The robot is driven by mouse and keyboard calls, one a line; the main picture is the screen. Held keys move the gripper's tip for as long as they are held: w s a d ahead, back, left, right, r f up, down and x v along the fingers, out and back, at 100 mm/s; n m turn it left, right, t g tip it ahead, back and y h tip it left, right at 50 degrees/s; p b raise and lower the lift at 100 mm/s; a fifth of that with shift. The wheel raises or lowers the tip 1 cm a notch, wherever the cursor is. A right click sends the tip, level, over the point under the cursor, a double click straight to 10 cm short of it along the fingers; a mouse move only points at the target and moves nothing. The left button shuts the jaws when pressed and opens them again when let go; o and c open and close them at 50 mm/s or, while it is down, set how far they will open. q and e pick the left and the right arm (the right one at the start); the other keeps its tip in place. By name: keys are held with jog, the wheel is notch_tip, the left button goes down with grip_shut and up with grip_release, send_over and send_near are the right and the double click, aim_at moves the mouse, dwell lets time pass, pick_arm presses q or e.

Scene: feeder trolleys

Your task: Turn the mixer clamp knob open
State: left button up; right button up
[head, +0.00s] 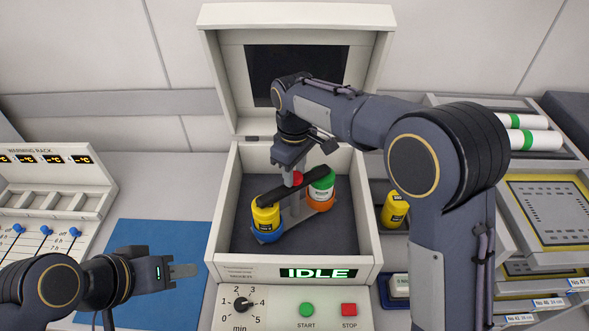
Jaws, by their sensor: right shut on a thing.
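The mixer (371,231) is a white box with its lid (217,73) raised. Inside, a black clamp bar (272,196) lies across two jars: a yellow one with a blue base (266,217) and a green-and-white one with an orange base (321,190). The red clamp knob (298,178) sits at the middle of the bar. My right gripper (292,176) points down and is shut on the knob, partly hiding it. My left gripper (190,270) is over the blue mat, apart from the mixer; its fingers overlap side-on, so I cannot tell whether they are open.
The mixer front has an IDLE display (318,273), a minute dial (243,304), a green START button (306,309) and a red STOP button (349,309). A warming rack (50,170) stands left. A yellow jar (395,209) stands right. The blue mat (160,232) is otherwise clear.

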grip_shut()
